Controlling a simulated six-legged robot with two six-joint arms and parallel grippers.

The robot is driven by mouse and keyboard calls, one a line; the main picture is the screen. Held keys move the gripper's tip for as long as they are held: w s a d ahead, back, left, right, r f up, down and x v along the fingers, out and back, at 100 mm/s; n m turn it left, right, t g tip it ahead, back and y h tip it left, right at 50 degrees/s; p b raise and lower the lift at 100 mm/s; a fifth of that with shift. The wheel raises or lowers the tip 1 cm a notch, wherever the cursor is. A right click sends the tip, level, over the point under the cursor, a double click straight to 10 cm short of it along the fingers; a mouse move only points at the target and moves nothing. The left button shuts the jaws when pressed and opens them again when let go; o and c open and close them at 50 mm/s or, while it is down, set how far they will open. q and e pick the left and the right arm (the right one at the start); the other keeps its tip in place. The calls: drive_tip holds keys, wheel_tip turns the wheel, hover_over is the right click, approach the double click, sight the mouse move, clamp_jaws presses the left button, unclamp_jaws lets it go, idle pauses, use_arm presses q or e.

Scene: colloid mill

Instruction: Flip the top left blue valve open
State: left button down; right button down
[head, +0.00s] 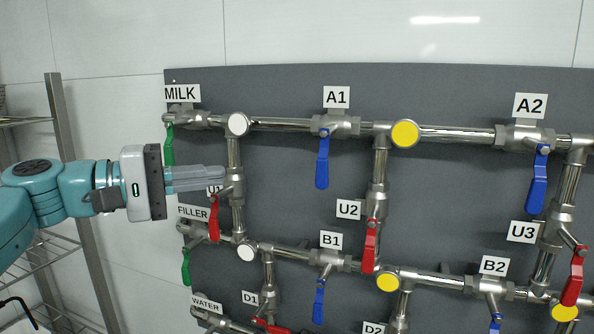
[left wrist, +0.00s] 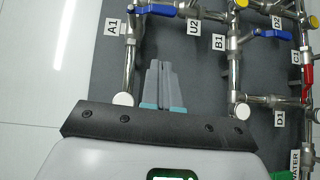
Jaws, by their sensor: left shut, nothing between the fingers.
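The top left blue valve, labelled A1, has a blue handle (head: 322,161) that hangs straight down from the top pipe in the head view. The A1 label (head: 337,97) is just above it. My left gripper (head: 222,178) is shut and empty. Its fingers point right, in front of the U1 pipe, left of the blue handle and apart from it. They partly cover the U1 label. In the left wrist view the closed fingers (left wrist: 160,66) point toward the A1 side. My right gripper is not in view.
The red U1 handle (head: 214,219) hangs just below my fingers. The green MILK handle (head: 169,145) is above and left. The red U2 handle (head: 371,246) and the blue B1 handle (head: 319,301) are lower right. A metal shelf rack (head: 62,120) stands at left.

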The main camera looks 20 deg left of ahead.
use_arm(q)
drive_tip(key=p, duration=0.3)
approach(322, 174)
drive_tip(key=shift+w+d, duration=1.6)
drive_tip(key=shift+w, duration=1.2)
drive_tip(key=shift+f, duration=0.3)
drive_tip(key=shift+s, duration=0.15)
